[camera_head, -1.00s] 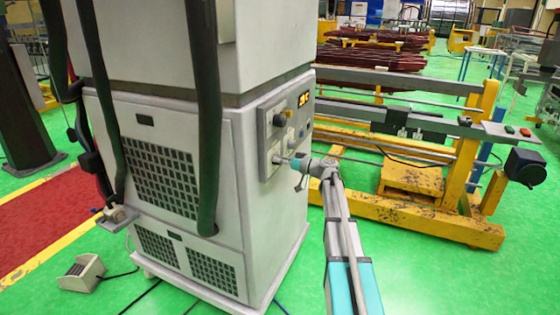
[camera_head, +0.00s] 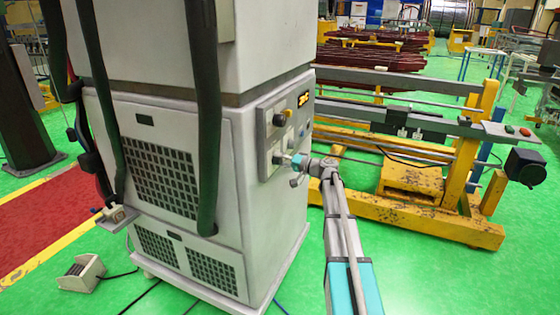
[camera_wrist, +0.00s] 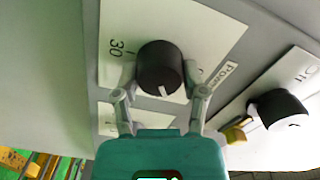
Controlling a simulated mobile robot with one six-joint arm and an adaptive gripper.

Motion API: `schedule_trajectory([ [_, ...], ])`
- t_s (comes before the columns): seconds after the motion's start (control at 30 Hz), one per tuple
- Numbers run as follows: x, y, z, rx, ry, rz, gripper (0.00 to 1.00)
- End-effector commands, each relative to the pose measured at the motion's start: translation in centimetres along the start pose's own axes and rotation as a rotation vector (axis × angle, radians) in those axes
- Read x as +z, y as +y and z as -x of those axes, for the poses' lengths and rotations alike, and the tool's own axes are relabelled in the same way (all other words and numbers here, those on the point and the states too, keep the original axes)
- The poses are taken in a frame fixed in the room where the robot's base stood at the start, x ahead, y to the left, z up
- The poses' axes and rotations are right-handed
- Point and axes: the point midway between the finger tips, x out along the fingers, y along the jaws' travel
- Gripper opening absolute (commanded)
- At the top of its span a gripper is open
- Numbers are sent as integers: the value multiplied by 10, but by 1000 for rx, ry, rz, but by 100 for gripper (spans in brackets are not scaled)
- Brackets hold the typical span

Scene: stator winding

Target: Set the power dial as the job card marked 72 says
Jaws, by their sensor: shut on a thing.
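The power dial (camera_wrist: 160,70) is a black round knob with a white pointer line, on a white plate lettered "Power" with a "30" mark, in the wrist view. The pointer line is toward the lower side of the knob, near my gripper. My gripper (camera_wrist: 160,90) is shut on the dial, one finger on each side. In the head view my gripper (camera_head: 290,161) reaches the control panel (camera_head: 284,130) on the side of the grey cabinet. The dial is hidden there by the gripper. No job card can be made out.
A second black knob (camera_wrist: 282,108) sits beside the dial, with a small yellow part (camera_wrist: 235,135) near it. A yellow machine frame (camera_head: 440,215) stands to the right.

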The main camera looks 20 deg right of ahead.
Motion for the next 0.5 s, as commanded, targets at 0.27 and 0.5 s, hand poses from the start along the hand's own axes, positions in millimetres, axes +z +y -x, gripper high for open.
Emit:
schedule_trajectory([
  [0.27,-1,0,-1,-1,3,-81,8],
  [0.5,-2,0,-1,-1,3,-89,8],
])
